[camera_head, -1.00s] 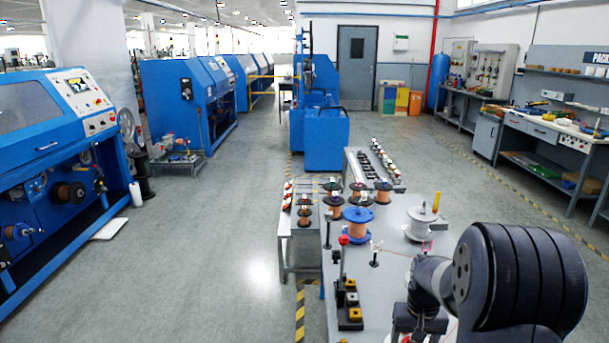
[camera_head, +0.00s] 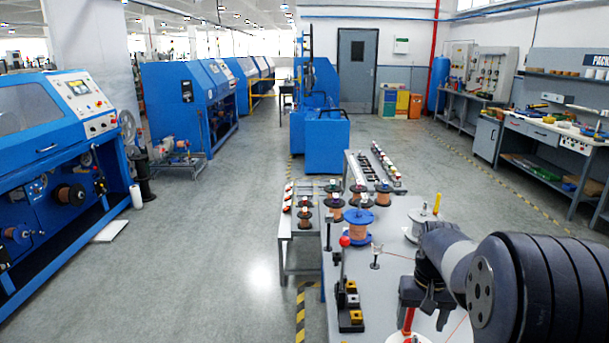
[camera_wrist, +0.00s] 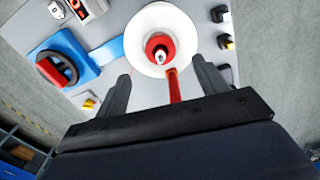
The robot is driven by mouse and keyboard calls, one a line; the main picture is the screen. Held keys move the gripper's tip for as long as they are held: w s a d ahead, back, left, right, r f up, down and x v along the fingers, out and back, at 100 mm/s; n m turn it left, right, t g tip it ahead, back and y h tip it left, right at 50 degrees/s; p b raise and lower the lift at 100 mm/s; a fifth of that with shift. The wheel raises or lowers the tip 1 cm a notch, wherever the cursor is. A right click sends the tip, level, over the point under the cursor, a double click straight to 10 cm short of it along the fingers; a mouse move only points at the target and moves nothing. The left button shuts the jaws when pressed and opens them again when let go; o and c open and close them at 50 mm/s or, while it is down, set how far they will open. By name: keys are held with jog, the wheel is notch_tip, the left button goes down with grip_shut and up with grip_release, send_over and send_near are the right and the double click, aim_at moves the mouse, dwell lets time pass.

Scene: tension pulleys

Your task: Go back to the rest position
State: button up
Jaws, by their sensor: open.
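My gripper (camera_head: 428,303) hangs over the front right of the grey worktable (camera_head: 388,275). It points down with its fingers apart. In the wrist view my open gripper (camera_wrist: 161,68) shows nothing clamped between its fingers. A white disc (camera_wrist: 160,20) with a red hub and a silver tip lies beyond the fingertips. A red rod (camera_wrist: 174,84) runs from it towards the palm between the fingers, with room on both sides. In the head view a red-orange post (camera_head: 408,322) stands just below the gripper. Its base is cut off by the frame edge.
A white spool (camera_head: 424,215) stands behind my arm, partly hidden. Several copper spools (camera_head: 333,210) stand farther back.

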aim_at(417, 337)
notch_tip(417, 337, up, 2)
jog(key=shift+r, duration=0.1)
notch_tip(417, 337, down, 10)
jog(key=shift+f+p, duration=0.2)
jog(key=shift+p, duration=0.2)
notch_tip(417, 337, up, 6)
jog(key=p, duration=0.3)
jog(key=shift+f+p, duration=0.15)
jog(key=shift+p, duration=0.15)
jog(key=shift+r, duration=0.5)
